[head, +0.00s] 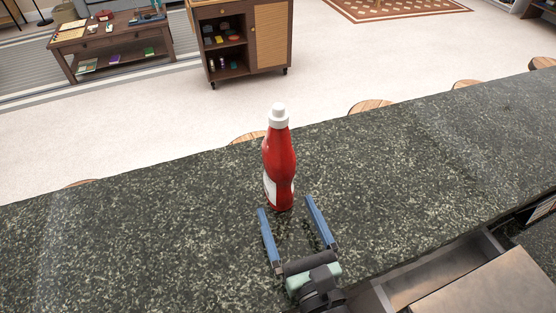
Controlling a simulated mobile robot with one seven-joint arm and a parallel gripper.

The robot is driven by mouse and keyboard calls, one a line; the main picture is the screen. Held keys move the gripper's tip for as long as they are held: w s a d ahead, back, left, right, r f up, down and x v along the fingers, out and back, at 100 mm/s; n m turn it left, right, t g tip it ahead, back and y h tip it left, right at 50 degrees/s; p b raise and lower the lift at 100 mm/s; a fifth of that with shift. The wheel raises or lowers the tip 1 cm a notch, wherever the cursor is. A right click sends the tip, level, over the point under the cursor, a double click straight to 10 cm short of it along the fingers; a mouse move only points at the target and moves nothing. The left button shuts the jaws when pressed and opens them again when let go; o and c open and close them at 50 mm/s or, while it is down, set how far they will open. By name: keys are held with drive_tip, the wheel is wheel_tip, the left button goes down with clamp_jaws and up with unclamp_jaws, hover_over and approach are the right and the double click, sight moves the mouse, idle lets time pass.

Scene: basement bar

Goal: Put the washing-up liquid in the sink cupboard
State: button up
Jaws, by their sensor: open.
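A red bottle (280,165) with a white cap and a pale label stands upright on the dark speckled stone counter (160,230). It is the only bottle standing on the counter in view and may be the washing-up liquid, but its label cannot be read. My gripper (287,203) is open and empty over the counter, with its two blue fingers pointing towards the lower part of the bottle. The fingertips are close to the bottle, one to each side of its near face; I cannot tell whether they touch it. No sink cupboard can be made out.
At the lower right an open compartment, perhaps a drawer (440,270), lies by the counter's near edge. Round wooden stool tops (370,106) show beyond the far edge. A wheeled cabinet (240,45) and a low wooden table (110,40) stand on the floor behind. The counter around the bottle is clear.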

sight(278, 180)
drive_tip(key=p+x, duration=0.1)
drive_tip(key=x, duration=0.6)
drive_tip(key=shift+w+d+p, duration=0.1)
drive_tip(key=shift+w+p, duration=0.25)
drive_tip(key=shift+p, duration=0.05)
clamp_jaws()
drive_tip(key=shift+r, duration=0.2)
